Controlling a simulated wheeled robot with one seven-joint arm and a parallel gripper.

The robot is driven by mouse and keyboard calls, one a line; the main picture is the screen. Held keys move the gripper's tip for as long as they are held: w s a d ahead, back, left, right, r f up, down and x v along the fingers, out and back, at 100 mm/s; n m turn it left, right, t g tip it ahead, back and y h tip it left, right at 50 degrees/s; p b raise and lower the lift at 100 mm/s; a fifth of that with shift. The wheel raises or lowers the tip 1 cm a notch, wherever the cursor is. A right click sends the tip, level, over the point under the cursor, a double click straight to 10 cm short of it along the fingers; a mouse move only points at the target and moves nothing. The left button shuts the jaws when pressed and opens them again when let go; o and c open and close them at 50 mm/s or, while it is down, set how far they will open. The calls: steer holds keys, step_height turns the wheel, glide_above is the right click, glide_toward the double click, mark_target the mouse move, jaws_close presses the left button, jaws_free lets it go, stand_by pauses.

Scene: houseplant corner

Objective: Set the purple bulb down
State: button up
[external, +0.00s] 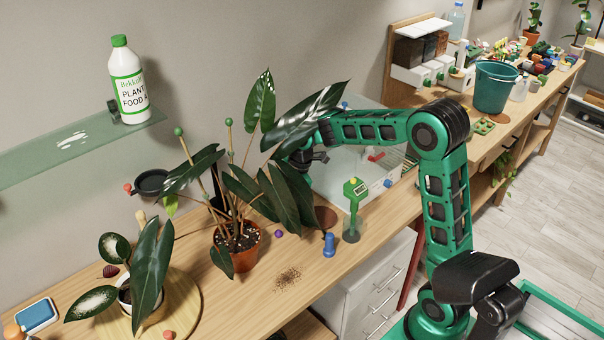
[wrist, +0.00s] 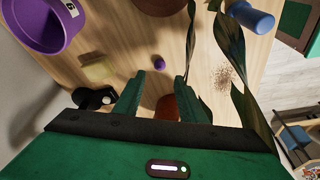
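The purple bulb (external: 278,233) is a small round thing on the wooden worktop, between the terracotta pot and the blue peg-like object. It also shows in the wrist view (wrist: 159,63), ahead of and between my fingertips. My gripper (wrist: 160,77) is open, its two green fingers apart with nothing between them. In the external view my gripper (external: 316,157) is partly hidden by large dark leaves and is well above the worktop, apart from the bulb.
A leafy plant in a terracotta pot (external: 238,262) stands close to my gripper. A blue peg-like object (external: 329,245), a green-handled tool (external: 354,190) and spilled soil (external: 288,278) are nearby. A purple container (wrist: 40,28) is at upper left in the wrist view.

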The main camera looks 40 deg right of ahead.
steer(key=v, duration=0.3)
steer(key=shift+d+r, duration=0.1)
steer(key=shift+r, duration=0.2)
